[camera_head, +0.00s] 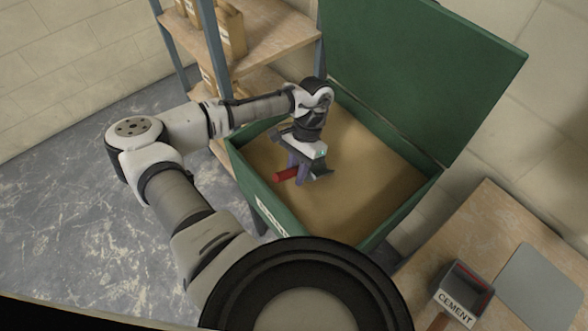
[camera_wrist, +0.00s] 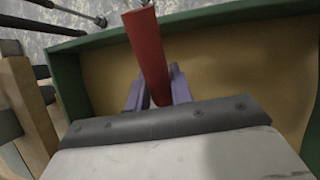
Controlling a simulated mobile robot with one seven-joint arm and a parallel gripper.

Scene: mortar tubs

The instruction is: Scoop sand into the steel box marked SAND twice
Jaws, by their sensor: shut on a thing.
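My gripper (camera_head: 301,178) is inside the open green sand bin, over its left part. Its purple fingers (camera_wrist: 156,88) are shut on a red handle (camera_head: 286,174), which also shows in the wrist view (camera_wrist: 147,50) pointing up the picture. A dark piece beside the fingers may be the scoop's pan; I cannot tell whether it holds sand. The tan sand (camera_head: 375,160) fills the bin (camera_head: 410,209) below its rim. I cannot tell whether the tool touches the sand. I see no box that reads SAND.
A grey box marked CEMENT (camera_head: 456,309) with something red in it stands on a wooden table (camera_head: 486,225) at the right. A grey plate (camera_head: 543,284) lies beside it. The bin's raised lid (camera_head: 420,70) stands behind. A shelf (camera_head: 265,35) with bags adjoins the bin at the left.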

